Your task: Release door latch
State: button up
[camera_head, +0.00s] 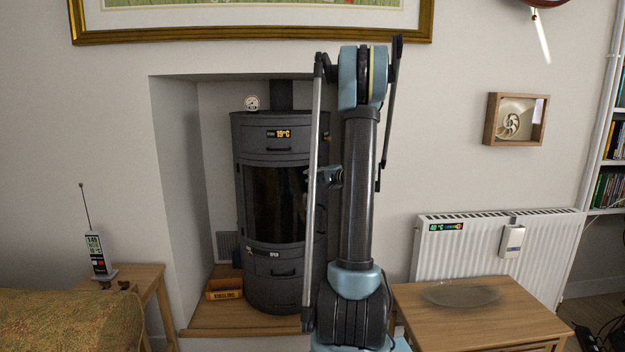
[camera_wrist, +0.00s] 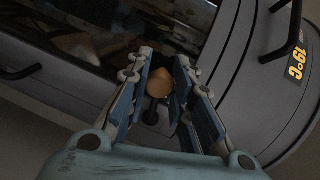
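The dark grey stove (camera_head: 270,150) stands in the alcove, with its glass door (camera_head: 275,203) on the front. In the wrist view the stove is tilted, and the glass (camera_wrist: 150,22) is at the top. A round wooden knob (camera_wrist: 159,83) on a black stem, which looks like the door latch, shows between my fingers. My gripper (camera_wrist: 163,62) is open, with one finger on each side of the knob. The left finger is very close to it; I cannot tell whether they touch. In the head view my gripper (camera_head: 326,176) is at the door's right side, and my arm hides the latch.
A drawer handle (camera_wrist: 283,40) and a 19°C label (camera_wrist: 297,53) are on the stove front. A kindling box (camera_head: 224,289) is on the hearth at the left. A wooden table (camera_head: 480,320) and a white radiator (camera_head: 490,260) are at the right. A side table (camera_head: 140,280) is at the left.

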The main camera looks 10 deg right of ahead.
jog(key=o, duration=0.3)
jog(key=v, duration=1.1)
jog(key=shift+s+d, duration=0.25)
jog(key=shift+s, duration=0.1)
